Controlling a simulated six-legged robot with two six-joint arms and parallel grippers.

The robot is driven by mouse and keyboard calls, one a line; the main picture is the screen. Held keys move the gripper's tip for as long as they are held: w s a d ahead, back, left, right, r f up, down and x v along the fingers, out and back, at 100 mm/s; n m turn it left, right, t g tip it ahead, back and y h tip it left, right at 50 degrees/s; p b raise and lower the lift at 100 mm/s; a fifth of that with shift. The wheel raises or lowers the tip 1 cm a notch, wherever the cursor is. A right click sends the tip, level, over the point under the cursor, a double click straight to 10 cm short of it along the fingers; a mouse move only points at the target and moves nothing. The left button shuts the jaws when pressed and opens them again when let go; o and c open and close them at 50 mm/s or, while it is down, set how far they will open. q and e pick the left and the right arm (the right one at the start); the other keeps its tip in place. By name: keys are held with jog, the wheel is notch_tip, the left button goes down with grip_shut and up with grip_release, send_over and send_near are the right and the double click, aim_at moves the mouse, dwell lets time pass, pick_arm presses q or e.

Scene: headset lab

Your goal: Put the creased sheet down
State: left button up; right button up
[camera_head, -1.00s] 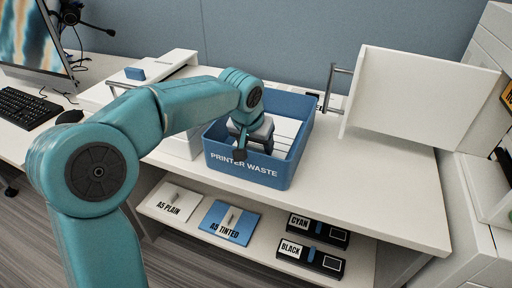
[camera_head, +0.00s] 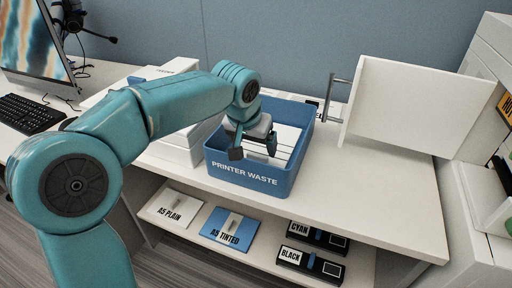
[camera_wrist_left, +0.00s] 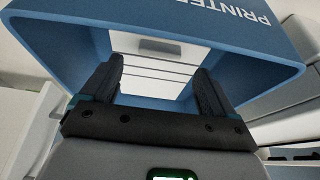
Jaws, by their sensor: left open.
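The blue bin (camera_head: 245,176) marked PRINTER WASTE stands on the white counter. White paper with thin dark lines (camera_head: 288,134) lies inside it; I cannot tell whether the creased sheet is among it. My left gripper (camera_head: 254,149) is over the front part of the bin, pointing down, with its fingers apart. In the left wrist view the open fingers (camera_wrist_left: 158,70) have nothing visibly clamped between them, and the white paper (camera_wrist_left: 165,78) shows beyond them. My right gripper is not in view.
A raised white panel (camera_head: 415,112) stands right of the bin. The counter (camera_head: 370,190) before it is bare. A shelf below holds A5 PLAIN (camera_head: 175,207) and A5 TINTED (camera_head: 228,226) packs and CYAN (camera_head: 318,238) and BLACK (camera_head: 310,263) boxes. A keyboard (camera_head: 25,112) lies at left.

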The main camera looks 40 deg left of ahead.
pick_arm(q)
jog(key=p+v, duration=0.1)
jog(key=v, duration=0.6)
jog(key=shift+r+p, duration=0.2)
jog(key=shift+p, duration=0.1)
jog(key=shift+s, duration=0.25)
